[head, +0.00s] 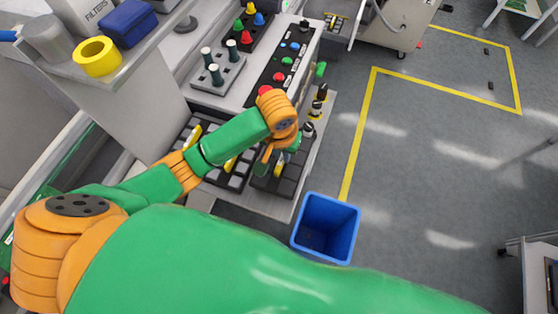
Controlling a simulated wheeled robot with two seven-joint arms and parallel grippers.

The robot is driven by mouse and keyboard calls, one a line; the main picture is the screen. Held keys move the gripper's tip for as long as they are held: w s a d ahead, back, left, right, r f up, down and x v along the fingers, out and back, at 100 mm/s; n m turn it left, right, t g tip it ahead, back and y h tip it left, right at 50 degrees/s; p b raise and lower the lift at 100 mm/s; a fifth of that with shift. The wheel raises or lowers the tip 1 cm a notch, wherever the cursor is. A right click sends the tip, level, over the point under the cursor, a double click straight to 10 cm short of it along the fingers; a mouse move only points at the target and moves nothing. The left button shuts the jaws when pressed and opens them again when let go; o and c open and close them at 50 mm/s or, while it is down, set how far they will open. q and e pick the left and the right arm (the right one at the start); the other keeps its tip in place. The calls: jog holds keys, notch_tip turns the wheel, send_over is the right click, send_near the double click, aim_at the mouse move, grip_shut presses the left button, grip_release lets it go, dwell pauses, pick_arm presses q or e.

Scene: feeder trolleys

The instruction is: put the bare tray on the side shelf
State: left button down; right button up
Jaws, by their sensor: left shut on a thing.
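Dark, divided trays lie side by side on the trolley's lower deck. The right one (285,184) shows empty-looking compartments; the one to its left (236,178) has a yellow bar across it. My left gripper (270,160) points down over the right tray and is shut, seemingly on this tray's handle; my wrist and fingers hide the grip. I cannot tell whether the tray is lifted. A grey shelf (132,68) at upper left may be the side shelf. My right gripper is not in view.
The grey shelf carries a yellow roll (97,57), a blue box (128,22) and a grey cylinder (47,38). The trolley top holds a pegged tray (230,76). Dark bottles (316,108) stand right of my wrist. A blue bin (326,229) stands on the floor; floor beyond is open.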

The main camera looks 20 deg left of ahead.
pick_arm(q)
jog(key=f, duration=0.2)
jog(key=s+f+p, duration=0.1)
jog(key=f, duration=0.1)
jog(key=shift+s+a+f, duration=0.15)
jog(key=shift+s+f, duration=0.05)
jog(key=shift+f, duration=0.2)
jog(key=c, duration=0.9)
grip_release()
jog(key=shift+w, duration=0.1)
jog(key=shift+o, duration=0.2)
jog(key=r, duration=0.3)
jog(key=s+r, duration=0.1)
jog(key=r, duration=0.7)
jog(key=shift+s+r, duration=0.15)
jog(key=shift+s, duration=0.15)
jog(key=shift+s+r, duration=0.1)
jog(key=shift+r, duration=0.25)
